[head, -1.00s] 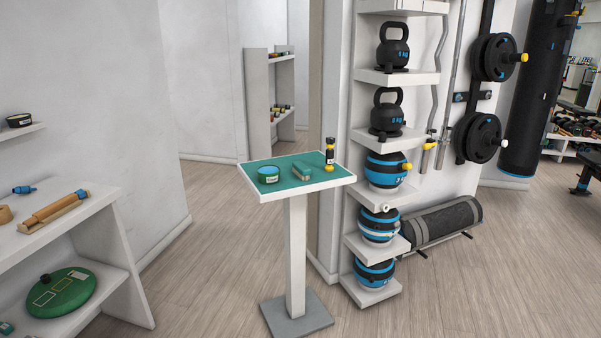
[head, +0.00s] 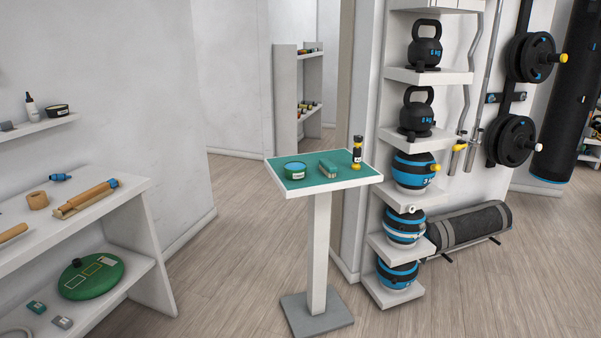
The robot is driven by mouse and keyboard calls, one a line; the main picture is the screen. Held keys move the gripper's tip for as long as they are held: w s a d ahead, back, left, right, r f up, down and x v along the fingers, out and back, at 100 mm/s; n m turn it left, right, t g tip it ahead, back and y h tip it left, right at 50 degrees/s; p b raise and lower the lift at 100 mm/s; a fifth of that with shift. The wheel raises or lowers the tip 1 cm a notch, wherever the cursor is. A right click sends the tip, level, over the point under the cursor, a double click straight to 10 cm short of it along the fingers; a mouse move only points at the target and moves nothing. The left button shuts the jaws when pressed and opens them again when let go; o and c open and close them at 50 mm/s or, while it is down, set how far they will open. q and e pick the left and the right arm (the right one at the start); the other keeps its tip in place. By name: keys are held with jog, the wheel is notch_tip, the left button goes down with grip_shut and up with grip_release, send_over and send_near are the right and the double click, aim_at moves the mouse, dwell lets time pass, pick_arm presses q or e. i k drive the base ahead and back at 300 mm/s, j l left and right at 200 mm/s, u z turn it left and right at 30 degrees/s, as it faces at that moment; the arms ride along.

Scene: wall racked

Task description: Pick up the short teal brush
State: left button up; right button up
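A small teal block-shaped thing (head: 328,167), which looks like the short teal brush, lies on the green top of a white pedestal stand (head: 318,187). To its left on the same top is a round teal tin (head: 295,171) with a pale label. To its right stands a small black and yellow bottle (head: 357,152). The brush lies apart from both. Its bristles cannot be made out at this distance. Neither of my grippers is in view.
A white shelf unit (head: 135,190) at left holds rollers and a green disc (head: 90,276). Wall shelves with kettlebells (head: 424,52) and balls (head: 414,170) stand right of the pedestal. Wooden floor (head: 235,250) is clear between shelf unit and pedestal.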

aim_at(326, 167)
jog(key=i+l+u, duration=0.15)
jog(key=u, duration=0.7)
jog(key=i+l+u, duration=0.15)
jog(key=l+u, duration=0.15)
jog(key=l, duration=0.15)
jog(key=i+l+u, duration=0.1)
jog(key=l+u, duration=0.15)
jog(key=l, duration=0.25)
jog(key=l+u, duration=0.3)
jog(key=l, duration=0.95)
jog(key=i+l, duration=0.15)
jog(key=l, duration=0.6)
jog(key=u, duration=0.05)
